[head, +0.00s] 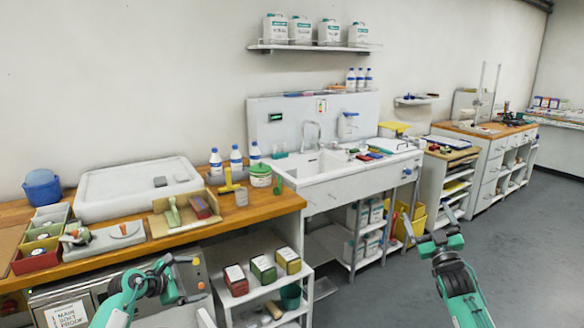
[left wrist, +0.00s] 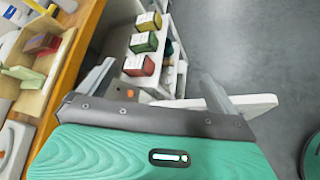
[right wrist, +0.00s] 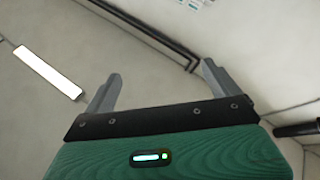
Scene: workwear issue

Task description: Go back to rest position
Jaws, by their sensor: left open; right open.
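My left gripper (head: 186,276) is in the lower left of the head view, in front of the wooden workbench (head: 272,208) and left of the white shelf unit (head: 309,296). In the left wrist view its two fingers (left wrist: 158,76) are spread apart with nothing between them, and the shelf unit shows beyond. My right gripper (head: 430,226) is at the lower right of the head view, over the grey floor (head: 530,250). In the right wrist view its fingers (right wrist: 161,73) are apart and empty, facing a bare wall and ceiling area.
The bench holds a white case (head: 140,187), a blue bucket (head: 42,187), bottles and small bins. Three small boxes, red (head: 235,280), green (head: 263,268) and yellow (head: 288,261), stand on the shelf unit. A sink (head: 322,165) is behind. The floor at right is clear.

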